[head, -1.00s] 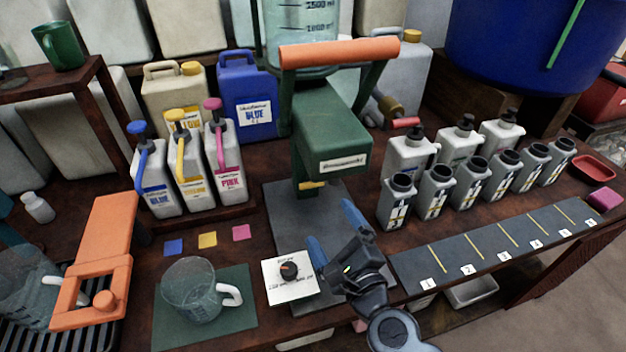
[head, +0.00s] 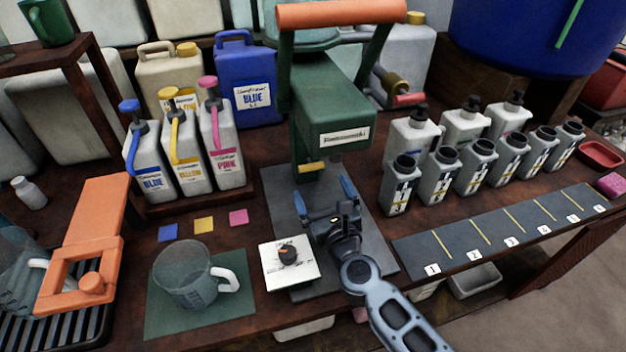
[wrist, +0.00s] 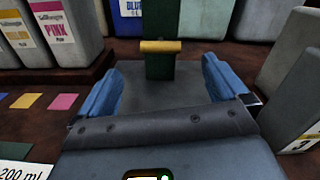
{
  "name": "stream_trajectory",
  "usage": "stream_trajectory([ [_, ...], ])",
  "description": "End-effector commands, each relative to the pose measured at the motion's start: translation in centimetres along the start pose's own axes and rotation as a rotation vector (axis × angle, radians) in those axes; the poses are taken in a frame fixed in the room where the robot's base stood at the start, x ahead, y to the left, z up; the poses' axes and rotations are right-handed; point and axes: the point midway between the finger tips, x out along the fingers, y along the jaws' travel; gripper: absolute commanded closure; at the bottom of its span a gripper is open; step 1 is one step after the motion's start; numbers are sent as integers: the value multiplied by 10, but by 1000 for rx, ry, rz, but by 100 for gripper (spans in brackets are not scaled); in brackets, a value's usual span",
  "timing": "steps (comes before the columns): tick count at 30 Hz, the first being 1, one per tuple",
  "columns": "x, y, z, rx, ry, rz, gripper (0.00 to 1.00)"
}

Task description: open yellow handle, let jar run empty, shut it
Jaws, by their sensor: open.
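The yellow handle (head: 311,167) is a small bar low on the front of the green machine (head: 330,100). It also shows in the wrist view (wrist: 160,46), level and straight ahead between my fingers. My gripper (head: 323,196) is open and empty over the dark base plate (head: 278,200), on the near side of the handle and apart from it. In the wrist view my blue fingers (wrist: 162,75) stand wide on both sides. The clear jar (head: 308,40) on top of the machine is mostly cut off by the frame and the orange bar; its level cannot be read.
A white dial plate (head: 290,275) and a clear jug (head: 190,280) on a green mat lie left of the base plate. Pump bottles (head: 190,150) stand left of the machine. Several grey bottles (head: 440,175) stand close on the right, behind a numbered strip (head: 450,238).

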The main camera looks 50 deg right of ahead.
Motion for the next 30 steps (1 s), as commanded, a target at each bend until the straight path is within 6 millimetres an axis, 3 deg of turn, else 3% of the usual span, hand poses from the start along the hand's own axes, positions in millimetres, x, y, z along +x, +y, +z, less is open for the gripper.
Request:
stream_trajectory([
  [6,44,-2,4,-1,-2,-3,0],
  [12,68,-1,3,-1,-1,-2,0],
  [25,75,-1,2,-1,0,-1,1],
  [30,75,-1,2,-1,0,-1,17],
])
